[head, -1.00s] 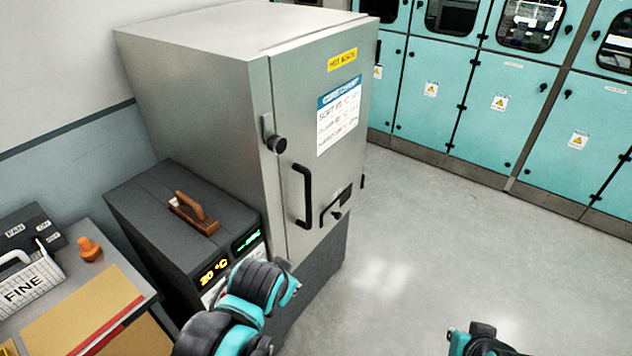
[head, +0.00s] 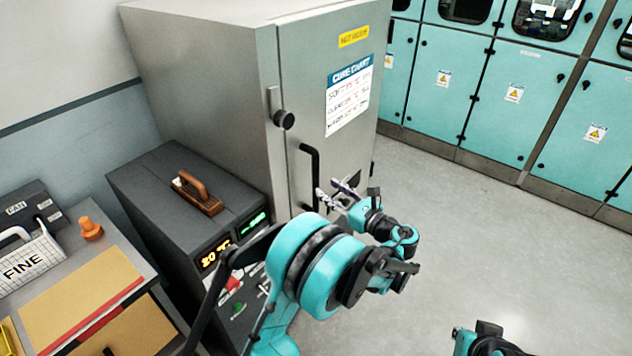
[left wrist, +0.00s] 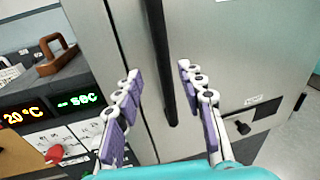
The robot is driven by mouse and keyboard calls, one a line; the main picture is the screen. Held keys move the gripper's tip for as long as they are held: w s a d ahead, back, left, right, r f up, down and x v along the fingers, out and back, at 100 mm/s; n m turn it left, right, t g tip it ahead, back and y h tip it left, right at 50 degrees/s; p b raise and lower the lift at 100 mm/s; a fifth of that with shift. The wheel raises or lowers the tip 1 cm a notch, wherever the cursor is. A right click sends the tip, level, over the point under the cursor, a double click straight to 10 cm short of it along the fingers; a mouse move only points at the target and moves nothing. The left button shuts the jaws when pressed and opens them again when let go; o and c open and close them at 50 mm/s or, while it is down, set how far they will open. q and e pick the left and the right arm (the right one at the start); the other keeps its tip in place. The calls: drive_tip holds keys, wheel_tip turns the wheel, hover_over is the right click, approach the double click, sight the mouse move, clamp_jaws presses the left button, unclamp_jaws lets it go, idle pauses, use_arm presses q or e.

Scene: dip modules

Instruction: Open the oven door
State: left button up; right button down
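The grey oven (head: 205,60) stands against the wall, and its door (head: 335,40) looks shut. The black vertical bar handle (head: 316,165) is on the door's left part; it also shows in the left wrist view (left wrist: 161,50). My left gripper (head: 334,192) is at the handle's lower part. In the left wrist view its fingers (left wrist: 158,72) are spread, one on each side of the bar, with gaps visible. Whether either finger touches the bar is unclear. My right gripper is out of view; only a bit of my right arm shows at the bottom.
A dark control box (head: 160,185) with lit displays stands left of the oven. A bench (head: 120,250) with a folder, an orange knob-like piece (head: 90,229) and boxes is at left. Teal cabinets (head: 480,70) line the back. The floor (head: 500,240) at right is clear.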

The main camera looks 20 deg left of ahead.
sight(318, 180)
use_arm(q)
drive_tip(key=b+x, duration=0.2)
drive_tip(key=x, duration=0.5)
drive_tip(key=shift+w, duration=0.35)
drive_tip(key=shift+c, duration=0.2)
clamp_jaws()
